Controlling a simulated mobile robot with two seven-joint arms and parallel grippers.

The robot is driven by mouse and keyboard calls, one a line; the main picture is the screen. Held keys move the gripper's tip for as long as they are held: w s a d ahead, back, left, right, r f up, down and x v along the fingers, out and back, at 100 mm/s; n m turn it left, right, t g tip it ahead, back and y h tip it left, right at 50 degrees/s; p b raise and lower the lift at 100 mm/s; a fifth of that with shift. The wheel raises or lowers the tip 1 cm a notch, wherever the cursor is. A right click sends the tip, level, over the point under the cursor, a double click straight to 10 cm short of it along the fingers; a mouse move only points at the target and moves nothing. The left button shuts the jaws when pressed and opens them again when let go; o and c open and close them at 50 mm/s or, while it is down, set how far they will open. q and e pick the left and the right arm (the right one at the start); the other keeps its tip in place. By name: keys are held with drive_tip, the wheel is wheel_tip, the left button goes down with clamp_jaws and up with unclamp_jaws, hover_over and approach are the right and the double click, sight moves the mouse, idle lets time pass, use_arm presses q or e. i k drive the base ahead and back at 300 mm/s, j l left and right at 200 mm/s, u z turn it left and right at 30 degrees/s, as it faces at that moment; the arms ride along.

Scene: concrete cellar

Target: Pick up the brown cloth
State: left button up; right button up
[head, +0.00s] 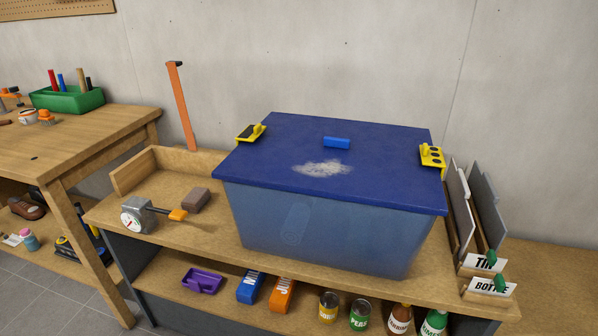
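No spread-out brown cloth shows in the head view. A small brown block-shaped thing (196,201) lies on the left part of the wooden bench top (215,238); I cannot tell whether it is a folded cloth. It lies just behind the orange tip of a grey tool with a dial (139,215), left of a large blue bin (325,232). Neither of my grippers is in view.
The bin's blue lid (385,165) has yellow clips, a blue handle and a whitish patch. Grey panels with labels (489,287) stand at right. Packets and cans (359,315) sit on the lower shelf. A wooden table (85,133) with a green caddy (66,98) stands left.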

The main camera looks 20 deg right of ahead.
sight(196, 200)
drive_tip(key=j+z, duration=0.1)
drive_tip(key=z, duration=0.65)
drive_tip(key=j+z, duration=1.05)
drive_tip(key=j, duration=0.25)
drive_tip(key=k+j+z, duration=0.2)
drive_tip(key=j, duration=0.2)
drive_tip(key=k+j, duration=0.1)
drive_tip(key=j, duration=0.35)
drive_tip(key=j+z, duration=0.1)
drive_tip(key=j, duration=0.35)
drive_tip(key=k, duration=0.05)
